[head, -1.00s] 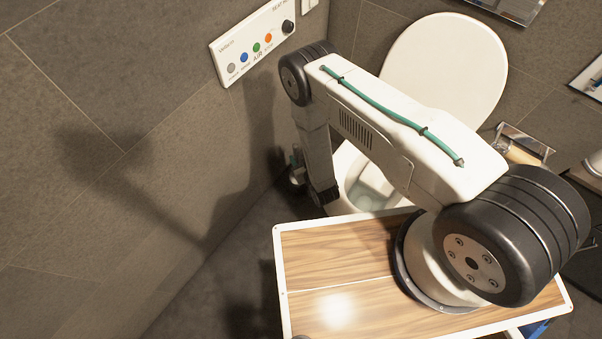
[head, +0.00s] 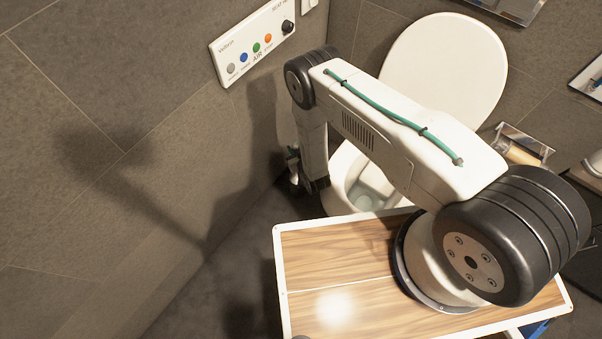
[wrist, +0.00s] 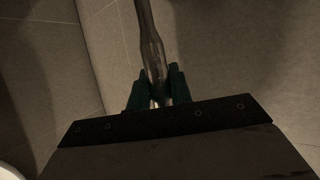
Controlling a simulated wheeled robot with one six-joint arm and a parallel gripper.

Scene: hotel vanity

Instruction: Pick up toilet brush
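The toilet brush shows in the wrist view as a shiny metal handle (wrist: 151,45) running up from between the fingers. My gripper (wrist: 158,90) has green fingers, one on each side of the handle, and both appear to press against it. The brush's lower end is hidden in the wrist view. In the head view my gripper (head: 294,165) is low beside the left wall, left of the toilet, and mostly hidden by my own arm. The brush is too small and covered there to make out clearly.
The toilet (head: 345,180) with its raised white lid (head: 445,70) stands right of my gripper. A control panel (head: 255,45) is on the left wall. A paper holder (head: 522,145) is on the right. Dark floor (head: 215,285) is clear at lower left.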

